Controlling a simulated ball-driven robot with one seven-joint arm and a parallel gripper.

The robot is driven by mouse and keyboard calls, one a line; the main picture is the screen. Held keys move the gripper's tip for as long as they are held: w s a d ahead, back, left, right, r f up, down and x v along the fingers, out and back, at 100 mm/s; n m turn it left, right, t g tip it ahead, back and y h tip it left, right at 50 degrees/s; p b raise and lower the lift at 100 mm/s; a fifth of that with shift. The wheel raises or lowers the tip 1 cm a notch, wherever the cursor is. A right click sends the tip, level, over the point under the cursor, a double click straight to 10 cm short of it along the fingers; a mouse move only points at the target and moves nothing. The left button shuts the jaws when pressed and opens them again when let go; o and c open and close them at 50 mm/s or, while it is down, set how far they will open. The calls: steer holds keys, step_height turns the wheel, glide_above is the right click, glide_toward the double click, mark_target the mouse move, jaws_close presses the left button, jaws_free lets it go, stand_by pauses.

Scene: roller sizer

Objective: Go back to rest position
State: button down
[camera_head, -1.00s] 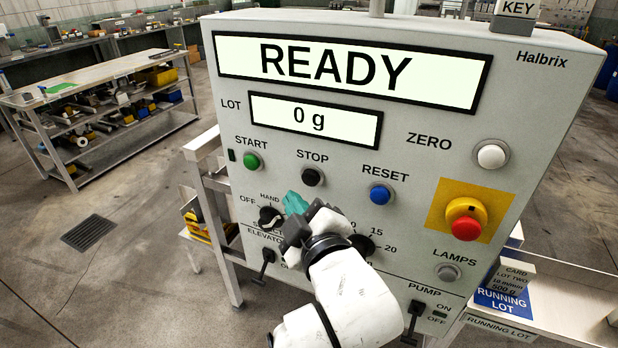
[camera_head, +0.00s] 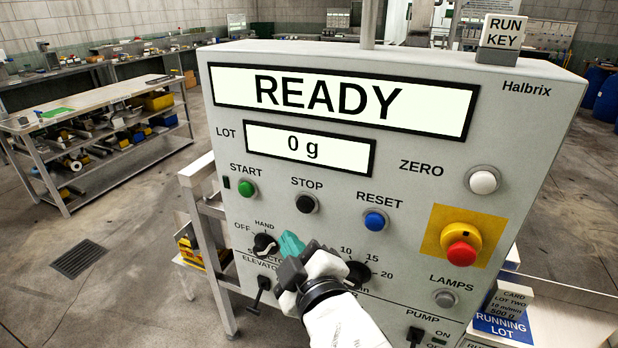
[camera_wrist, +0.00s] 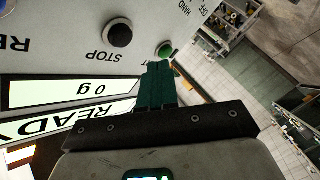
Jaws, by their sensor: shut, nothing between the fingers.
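My gripper (camera_head: 290,244) is in front of the lower middle of the grey Halbrix control panel (camera_head: 420,190), beside the selector knob (camera_head: 265,245) and left of the numbered dial (camera_head: 357,274). Its teal fingers are together and hold nothing. In the wrist view the shut fingers (camera_wrist: 158,85) appear between the READY display (camera_wrist: 40,130) and the green START button (camera_wrist: 165,50). I cannot tell whether the fingertips touch the panel. In the head view the display (camera_head: 345,100) reads READY and the lot display (camera_head: 310,148) reads 0 g. My arm hides part of the dial's scale and the panel below.
A red button on a yellow plate (camera_head: 442,222) is at the right of the panel. A RUN KEY block (camera_head: 502,34) stands on top. A blue RUNNING LOT card (camera_head: 500,325) is at lower right. A workbench (camera_head: 75,105) stands at left, with open floor between.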

steer(key=s+d+f+m+g+h, duration=0.3)
steer(key=s+d+f+m, duration=0.15)
steer(key=d+f, duration=0.65)
steer(key=s+d+f+m+g+h, duration=0.35)
steer(key=s+d+f, duration=0.25)
steer(key=d+f, duration=0.5)
steer(key=s+d+f+m+g, duration=0.2)
steer(key=s+d, duration=0.1)
steer(key=s, duration=0.4)
steer(key=s+d+f+m+g, duration=0.2)
steer(key=s+d+f+g, duration=0.1)
steer(key=s, duration=0.4)
steer(key=s+d+f+m+g, duration=0.2)
steer(key=s+d+f+m, duration=0.1)
steer(key=s, duration=0.5)
steer(key=shift+d+f+g+h, duration=0.25)
steer(key=shift+d+g+h, duration=0.1)
steer(key=shift+d, duration=0.1)
